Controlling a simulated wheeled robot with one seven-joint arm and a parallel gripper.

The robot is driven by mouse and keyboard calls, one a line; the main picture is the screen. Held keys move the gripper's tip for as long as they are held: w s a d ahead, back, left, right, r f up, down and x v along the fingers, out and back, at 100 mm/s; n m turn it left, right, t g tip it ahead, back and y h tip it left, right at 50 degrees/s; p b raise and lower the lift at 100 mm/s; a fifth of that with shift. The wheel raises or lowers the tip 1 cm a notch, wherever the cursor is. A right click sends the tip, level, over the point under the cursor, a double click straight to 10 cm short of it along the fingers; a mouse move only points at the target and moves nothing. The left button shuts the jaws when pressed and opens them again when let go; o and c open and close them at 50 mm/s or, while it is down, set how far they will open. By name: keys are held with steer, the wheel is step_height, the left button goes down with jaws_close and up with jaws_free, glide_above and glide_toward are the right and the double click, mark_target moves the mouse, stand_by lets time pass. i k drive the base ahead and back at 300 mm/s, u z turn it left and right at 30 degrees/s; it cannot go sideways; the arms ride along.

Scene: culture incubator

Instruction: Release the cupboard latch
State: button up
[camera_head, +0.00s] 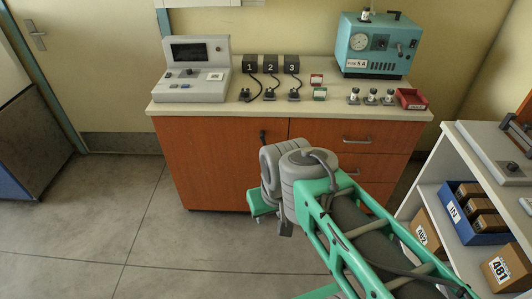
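The cupboard (205,165) is the orange-brown door at the left of the bench's lower part, and it is shut. A dark upright handle or latch (262,137) shows near the top right of this door; its exact setting is too small to tell. My arm reaches in from the lower right, and its grey wrist stands in front of the door's right side, below the handle in the picture. My gripper (262,203) is mostly hidden by the wrist; a green part shows at its left. I cannot see the fingertips or whether they touch anything.
The drawers (357,139) are right of the door, partly behind my arm. The bench top (330,108) holds a grey console (195,88), numbered black blocks (270,65), small vials and a teal incubator (377,45). A shelf unit (448,150) stands at right. Floor at left is clear.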

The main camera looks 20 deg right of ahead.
mark_target(262, 133)
steer(key=u, duration=0.45)
steer(key=i, duration=0.95)
steer(key=u, duration=0.45)
